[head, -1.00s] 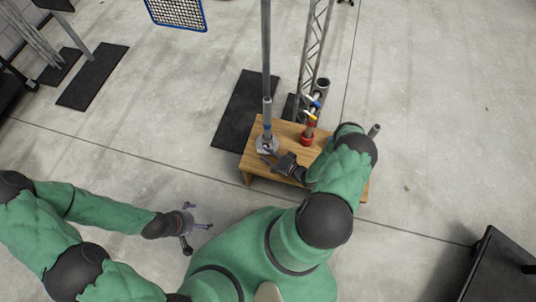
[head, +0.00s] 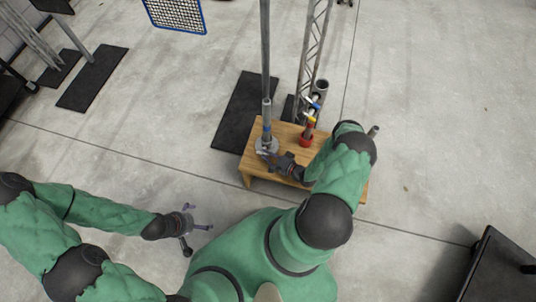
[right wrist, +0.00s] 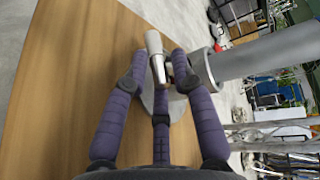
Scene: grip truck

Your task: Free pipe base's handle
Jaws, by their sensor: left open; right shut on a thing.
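The pipe base (head: 265,145) is a grey round flange with an upright pipe (head: 267,115), standing at the left of a wooden table. In the right wrist view the pipe (right wrist: 260,58) runs sideways to the right. The base's handle (right wrist: 155,45) is a light metal lever beside the pipe. My right gripper (head: 272,156) is at the base; in the right wrist view its purple fingers (right wrist: 161,75) are closed around the handle, whose upper end sticks out beyond them. My left gripper (head: 197,217) is open and empty, low over the floor, left of the table and away from it.
The wooden table (head: 256,171) also bears a red base (head: 306,139) with coloured fittings to the right of the pipe base. A lattice truss (head: 312,50) and a tall pole rise behind. A dark table (head: 500,275) stands at lower right.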

